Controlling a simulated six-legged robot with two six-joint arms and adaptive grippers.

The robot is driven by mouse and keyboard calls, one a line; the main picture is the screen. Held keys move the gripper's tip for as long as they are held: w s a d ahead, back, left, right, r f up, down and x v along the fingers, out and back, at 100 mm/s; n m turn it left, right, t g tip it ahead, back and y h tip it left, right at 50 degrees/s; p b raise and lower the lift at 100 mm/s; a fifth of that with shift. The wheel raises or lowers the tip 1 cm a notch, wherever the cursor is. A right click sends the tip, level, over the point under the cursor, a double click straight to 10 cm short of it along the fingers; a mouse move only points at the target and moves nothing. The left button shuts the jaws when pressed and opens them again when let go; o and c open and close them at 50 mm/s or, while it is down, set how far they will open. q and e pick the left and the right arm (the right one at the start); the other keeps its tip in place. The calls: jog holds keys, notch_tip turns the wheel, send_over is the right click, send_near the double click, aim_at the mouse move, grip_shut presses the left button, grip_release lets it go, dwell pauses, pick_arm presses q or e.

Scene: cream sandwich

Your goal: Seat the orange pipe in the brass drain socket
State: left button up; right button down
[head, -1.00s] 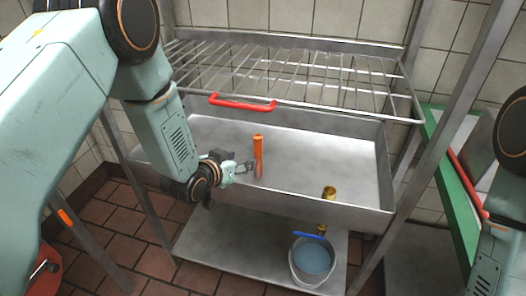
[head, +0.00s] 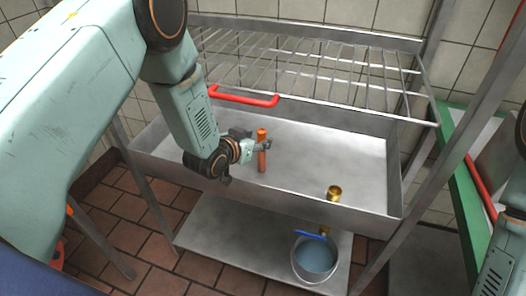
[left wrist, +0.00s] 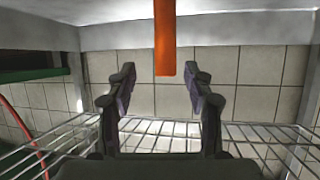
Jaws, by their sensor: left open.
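The orange pipe (head: 262,162) stands upright in the steel sink (head: 358,160). The brass drain socket (head: 334,193) is a short open ring in the sink floor, to the right of the pipe and nearer the front. My left gripper (head: 264,145) is level with the upper part of the pipe. In the left wrist view, the picture is upside down and the open fingers (left wrist: 160,78) stand on both sides of the line of the pipe (left wrist: 165,38), with clear gaps. I cannot tell how deep the pipe sits between them. My right gripper is out of view.
A wire rack (head: 310,70) with a red handle (head: 244,98) hangs above the back of the sink. The sink's front wall lies below my left wrist. A bucket of water (head: 314,259) stands on the lower shelf (head: 232,235). The sink floor around the socket is clear.

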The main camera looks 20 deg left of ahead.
aim_at(258, 138)
pick_arm(q)
jog(key=x, duration=0.3)
jog(key=a+x, duration=0.1)
jog(key=shift+w+f+b, duration=0.15)
jog(key=shift+f+b, duration=0.1)
jog(key=shift+b, duration=0.1)
jog(key=shift+w+d, duration=0.1)
jog(key=shift+w, duration=0.1)
jog(key=shift+d+r, duration=0.15)
jog(key=shift+d, duration=0.05)
jog(key=shift+w, duration=0.1)
jog(key=shift+a+f, duration=0.15)
jog(key=shift+f, duration=0.05)
jog(key=c, duration=0.3)
jog(key=shift+r, duration=0.15)
jog(key=c, duration=0.5)
grip_shut()
